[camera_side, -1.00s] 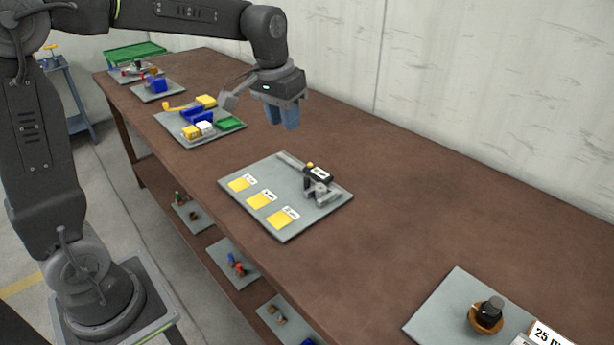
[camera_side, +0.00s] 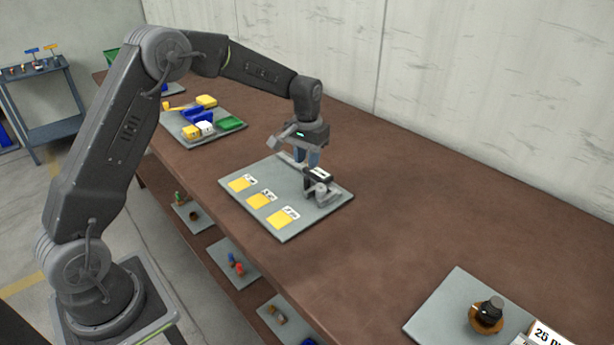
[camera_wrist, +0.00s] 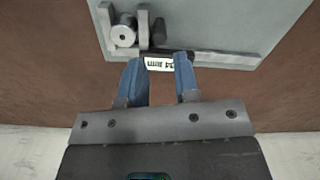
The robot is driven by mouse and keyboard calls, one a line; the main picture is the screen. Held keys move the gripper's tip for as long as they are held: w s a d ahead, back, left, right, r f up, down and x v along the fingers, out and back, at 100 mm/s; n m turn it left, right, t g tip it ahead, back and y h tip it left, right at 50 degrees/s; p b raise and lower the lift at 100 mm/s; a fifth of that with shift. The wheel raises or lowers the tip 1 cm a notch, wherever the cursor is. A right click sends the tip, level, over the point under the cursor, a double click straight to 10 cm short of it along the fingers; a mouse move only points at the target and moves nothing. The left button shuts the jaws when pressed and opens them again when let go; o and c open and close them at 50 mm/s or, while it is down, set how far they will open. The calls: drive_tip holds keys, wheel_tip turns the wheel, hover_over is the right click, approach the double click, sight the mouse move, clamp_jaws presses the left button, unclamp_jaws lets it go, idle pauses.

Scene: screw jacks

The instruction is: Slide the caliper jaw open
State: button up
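The caliper (camera_side: 320,184) lies on a grey board (camera_side: 284,232), with its grey jaws and a black slider that carries a white label. In the wrist view the caliper beam (camera_wrist: 222,58) runs to the right from the jaws, and the labelled slider (camera_wrist: 160,63) is just past my fingertips. My gripper (camera_side: 307,158) is low over the caliper and points down. In the wrist view its two blue fingers (camera_wrist: 160,70) are apart, one near each end of the label. I cannot tell whether they touch the slider.
Yellow squares (camera_side: 259,201) with small labels lie on the same board. Behind on the left is a tray of coloured blocks (camera_side: 190,133). A board with a dark knob (camera_side: 490,310) is at the front right. The brown table (camera_side: 420,200) between is clear.

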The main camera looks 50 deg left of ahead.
sight(307, 177)
wheel_tip(307, 177, down, 6)
idle(0.5)
clamp_jaws()
